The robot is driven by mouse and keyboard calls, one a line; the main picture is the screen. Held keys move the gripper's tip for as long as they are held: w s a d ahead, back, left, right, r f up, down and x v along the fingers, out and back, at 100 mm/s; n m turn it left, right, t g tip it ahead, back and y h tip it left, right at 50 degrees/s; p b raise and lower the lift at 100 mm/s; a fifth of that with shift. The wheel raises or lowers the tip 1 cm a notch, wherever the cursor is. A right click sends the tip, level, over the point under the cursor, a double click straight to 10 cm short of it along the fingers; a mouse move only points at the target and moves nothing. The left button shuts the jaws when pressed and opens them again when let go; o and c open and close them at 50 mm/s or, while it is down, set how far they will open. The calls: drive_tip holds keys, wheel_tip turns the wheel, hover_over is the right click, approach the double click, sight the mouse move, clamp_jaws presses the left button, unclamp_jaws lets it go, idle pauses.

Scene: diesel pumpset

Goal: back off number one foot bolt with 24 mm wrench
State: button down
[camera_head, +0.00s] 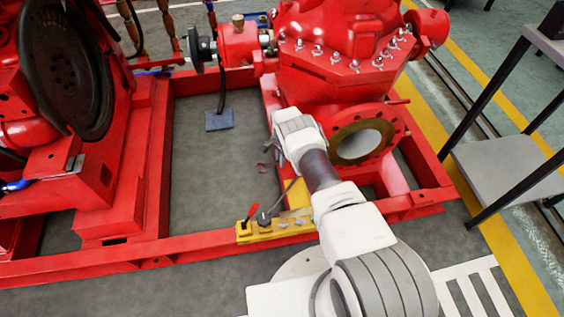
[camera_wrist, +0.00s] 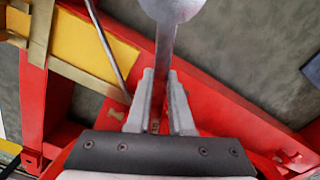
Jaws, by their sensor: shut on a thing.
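In the wrist view my gripper (camera_wrist: 162,80) has its two pale fingers closed on the grey wrench (camera_wrist: 166,48). The wrench shaft runs up from between the fingers to a broad rounded end cut by the top edge. The size marking cannot be read. In the head view my gripper is mostly hidden by my wrist, left of the pump's round flange (camera_head: 361,142). Small bolt-like pieces (camera_wrist: 288,157) sit on the red frame at lower right in the wrist view. I cannot tell which is foot bolt number one, nor whether the wrench touches any bolt.
A yellow tool tray (camera_head: 262,232) with a red-handled tool (camera_head: 252,211) lies on the front rail of the red base frame (camera_head: 190,245). The red pump (camera_head: 335,50) stands behind my arm. Floor inside the frame is mostly clear. A grey-topped stand (camera_head: 505,165) is at right.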

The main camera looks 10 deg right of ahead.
idle(0.3)
drive_tip(key=shift+f, duration=0.7)
idle(0.3)
drive_tip(key=shift+s+d+n+p, duration=0.55)
drive_tip(key=shift+s+n+p, duration=0.1)
drive_tip(key=shift+s+p, duration=0.15)
drive_tip(key=shift+s+d+n+p, duration=0.5)
drive_tip(key=shift+s+n+p, duration=0.1)
drive_tip(key=shift+s+p, duration=0.2)
drive_tip(key=shift+s+d+n+p, duration=0.55)
drive_tip(key=shift+s+n+p, duration=0.15)
drive_tip(key=shift+p, duration=0.15)
drive_tip(key=shift+s+d+f+n+p, duration=0.1)
drive_tip(key=shift+s+d+n+p, duration=0.3)
drive_tip(key=shift+s+d+n, duration=0.65)
drive_tip(key=shift+w, duration=0.1)
